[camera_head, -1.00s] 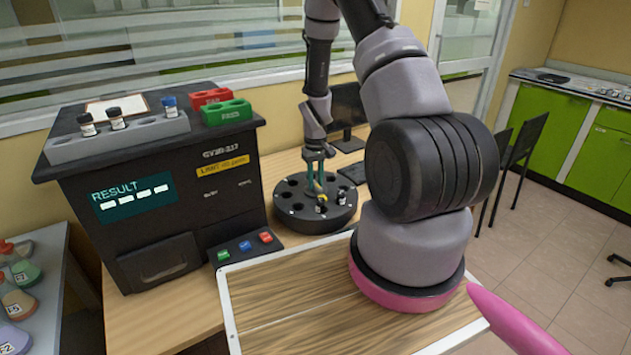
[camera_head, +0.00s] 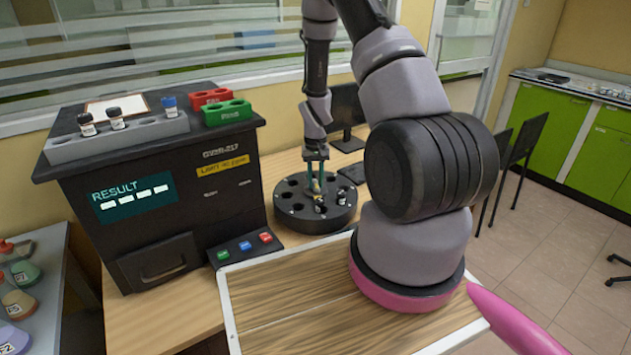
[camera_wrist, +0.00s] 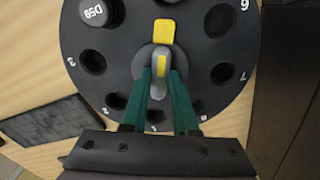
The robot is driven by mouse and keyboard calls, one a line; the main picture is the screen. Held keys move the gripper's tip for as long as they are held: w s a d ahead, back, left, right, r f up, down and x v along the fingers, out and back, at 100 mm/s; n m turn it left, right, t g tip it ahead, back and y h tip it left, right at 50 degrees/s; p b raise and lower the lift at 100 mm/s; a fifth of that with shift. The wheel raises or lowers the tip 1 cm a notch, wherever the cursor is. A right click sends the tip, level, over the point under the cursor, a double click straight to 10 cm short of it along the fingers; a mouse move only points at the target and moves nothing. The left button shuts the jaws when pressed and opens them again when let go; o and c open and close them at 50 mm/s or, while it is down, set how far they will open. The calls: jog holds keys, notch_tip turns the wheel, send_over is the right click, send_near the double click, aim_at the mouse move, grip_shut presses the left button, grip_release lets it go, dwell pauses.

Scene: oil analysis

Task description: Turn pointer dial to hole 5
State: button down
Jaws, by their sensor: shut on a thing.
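The round black dial (camera_head: 285,219) stands on the wooden desk, with a ring of holes around its edge. In the wrist view the dial (camera_wrist: 198,50) shows numbers 3, 6, 7 and 8 near holes. A grey knob (camera_wrist: 150,58) with a yellow pointer (camera_wrist: 163,33) sits at its centre. The pointer's tip aims at the top of the picture, between a vial marked D59 (camera_wrist: 93,12) and the hole near 6. The hole it faces is out of frame. My gripper (camera_wrist: 160,72), with green fingers, is shut on the knob. It also shows in the head view (camera_head: 315,190).
A black analyser (camera_head: 190,215) with a RESULT screen stands left of the dial. Capped vials in a grey rack (camera_head: 120,136) and red and green holders (camera_head: 228,111) are on top. A monitor (camera_head: 347,108) and keyboard (camera_head: 354,174) are behind the dial.

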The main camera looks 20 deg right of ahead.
aim_at(316, 183)
jog(key=c, duration=0.7)
grip_release()
notch_tip(316, 183, up, 11)
jog(key=shift+f, duration=0.1)
